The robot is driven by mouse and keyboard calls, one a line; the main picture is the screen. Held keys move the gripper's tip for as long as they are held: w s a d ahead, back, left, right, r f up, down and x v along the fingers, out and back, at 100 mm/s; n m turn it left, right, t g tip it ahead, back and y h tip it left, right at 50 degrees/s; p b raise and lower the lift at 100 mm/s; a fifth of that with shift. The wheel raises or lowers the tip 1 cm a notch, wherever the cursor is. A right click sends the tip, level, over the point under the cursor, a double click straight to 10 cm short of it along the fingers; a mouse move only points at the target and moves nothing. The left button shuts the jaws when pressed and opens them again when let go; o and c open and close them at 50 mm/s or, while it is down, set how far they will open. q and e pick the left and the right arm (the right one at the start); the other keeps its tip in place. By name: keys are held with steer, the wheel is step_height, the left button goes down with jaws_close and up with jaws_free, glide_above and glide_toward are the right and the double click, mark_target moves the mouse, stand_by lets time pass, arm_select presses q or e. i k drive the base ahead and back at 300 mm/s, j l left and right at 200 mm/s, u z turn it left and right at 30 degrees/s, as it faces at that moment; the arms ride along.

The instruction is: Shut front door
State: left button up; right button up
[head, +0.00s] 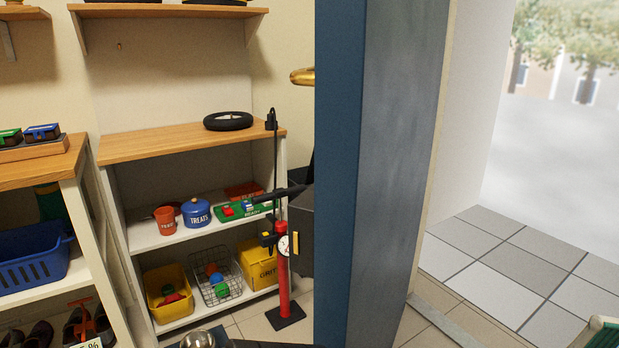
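The front door (395,170) stands open, seen almost edge-on as a tall blue slab in the middle of the head view. Its narrow blue edge (338,180) faces me, and a grey-blue face lies to the right of it. A brass handle (302,76) sticks out to the left from behind the edge. The open doorway lies to the right, with the threshold strip (455,322) on the floor. I cannot make out either gripper in this view.
A red floor pump (283,285) and a dark box (301,235) stand close left of the door. Grey paving (500,260) outside is clear. A teal object (605,337) shows at bottom right.

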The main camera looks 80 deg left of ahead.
mark_target(378, 64)
steer(key=k+u, duration=0.15)
steer(key=u, duration=0.2)
steer(key=k+j+u, duration=0.1)
steer(key=u, duration=0.25)
steer(key=k+j+u, duration=0.1)
steer(key=u, duration=0.25)
steer(key=k+j, duration=0.1)
steer(key=j, duration=0.5)
steer(key=k+j+u, duration=0.1)
steer(key=j, duration=0.5)
steer(key=k+j, duration=0.1)
steer(key=j, duration=0.5)
